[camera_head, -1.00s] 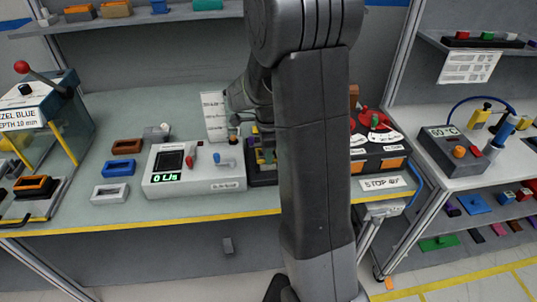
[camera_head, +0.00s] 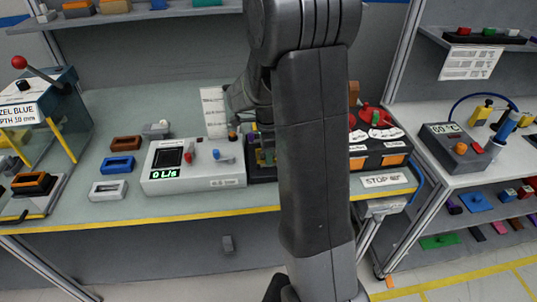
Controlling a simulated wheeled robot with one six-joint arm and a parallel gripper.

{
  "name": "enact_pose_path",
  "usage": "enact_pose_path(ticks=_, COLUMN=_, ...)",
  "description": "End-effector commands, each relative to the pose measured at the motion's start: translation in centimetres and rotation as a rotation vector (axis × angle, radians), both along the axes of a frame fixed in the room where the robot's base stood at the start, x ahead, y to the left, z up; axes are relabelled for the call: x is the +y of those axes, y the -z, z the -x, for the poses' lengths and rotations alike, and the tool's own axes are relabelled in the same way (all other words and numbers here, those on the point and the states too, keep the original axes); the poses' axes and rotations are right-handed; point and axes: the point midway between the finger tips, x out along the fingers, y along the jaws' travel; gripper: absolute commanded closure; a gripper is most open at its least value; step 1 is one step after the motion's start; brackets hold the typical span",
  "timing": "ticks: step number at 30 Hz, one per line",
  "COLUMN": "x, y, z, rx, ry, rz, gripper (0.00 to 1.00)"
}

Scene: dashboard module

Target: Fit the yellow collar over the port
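My arm rises through the middle of the head view and reaches over the bench, covering much of it. My gripper is hidden behind the arm. Just left of the arm, a dark module (camera_head: 262,165) with small yellow and purplish parts shows only in part. I cannot tell whether the yellow there is the collar, and I cannot make out the port.
A white meter box (camera_head: 195,175) reading 0 L/s stands left of the module. Brown, blue and grey frames (camera_head: 118,165) lie farther left, near a lever press (camera_head: 40,110). A tray with orange bins (camera_head: 385,150) is right of my arm.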

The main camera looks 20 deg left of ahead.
Motion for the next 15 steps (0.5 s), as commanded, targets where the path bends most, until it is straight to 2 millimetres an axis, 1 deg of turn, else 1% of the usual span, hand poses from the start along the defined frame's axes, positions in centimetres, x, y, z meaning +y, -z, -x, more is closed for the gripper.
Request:
enact_pose_path(ticks=1, x=0.00, y=0.01, z=0.00, rx=0.000, ry=0.000, rz=0.000, gripper=0.84)
enact_pose_path(ticks=3, x=0.00, y=0.01, z=0.00, rx=0.000, ry=0.000, rz=0.000, gripper=0.71)
enact_pose_path(ticks=4, x=0.00, y=0.01, z=0.00, rx=0.000, ry=0.000, rz=0.000, gripper=0.69)
enact_pose_path(ticks=11, x=0.00, y=-0.01, z=0.00, rx=0.000, ry=0.000, rz=0.000, gripper=0.69)
enact_pose_path(ticks=15, x=0.03, y=-0.67, z=-0.04, rx=-0.002, ry=0.000, rz=-0.001, gripper=0.69)
